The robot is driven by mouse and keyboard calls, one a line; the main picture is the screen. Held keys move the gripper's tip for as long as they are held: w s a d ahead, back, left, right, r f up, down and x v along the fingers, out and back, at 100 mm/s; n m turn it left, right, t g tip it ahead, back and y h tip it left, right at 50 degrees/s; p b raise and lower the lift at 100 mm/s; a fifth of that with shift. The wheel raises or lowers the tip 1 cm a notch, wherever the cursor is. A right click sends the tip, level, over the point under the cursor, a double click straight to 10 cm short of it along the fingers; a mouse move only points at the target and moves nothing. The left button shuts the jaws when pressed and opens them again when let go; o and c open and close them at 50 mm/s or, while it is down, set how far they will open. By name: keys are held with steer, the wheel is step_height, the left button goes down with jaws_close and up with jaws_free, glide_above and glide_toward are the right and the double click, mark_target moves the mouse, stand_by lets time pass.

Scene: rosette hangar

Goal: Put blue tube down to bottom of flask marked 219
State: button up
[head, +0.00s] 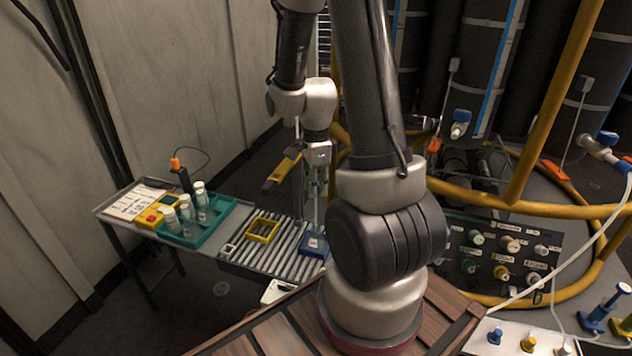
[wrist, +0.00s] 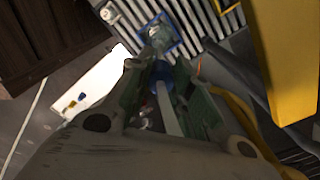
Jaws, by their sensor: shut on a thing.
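My gripper (head: 316,185) hangs over the roller conveyor, fingers pointing down. It also shows in the wrist view (wrist: 170,80), shut on the blue tube (wrist: 162,76). A blue part and a long pale shaft of the tube show between the fingers. In the head view it is too thin to make out clearly. A blue square holder (head: 313,245) stands on the conveyor below my gripper. A greyish, clear vessel, perhaps the flask (wrist: 155,33), shows at this holder beyond the fingertips. I cannot read 219 on it or tell whether the tube touches it.
A teal tray (head: 222,229) with several white-capped bottles (head: 202,200) stands left, beside a yellow box with a red button. An empty yellow frame (head: 262,231) sits on the conveyor (head: 270,259). Yellow pipes and a valve panel (head: 495,255) stand at the right.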

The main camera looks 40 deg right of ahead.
stand_by(0.3)
steer(key=shift+f, duration=2)
steer(key=shift+f, duration=2.3)
steer(key=o, duration=0.9)
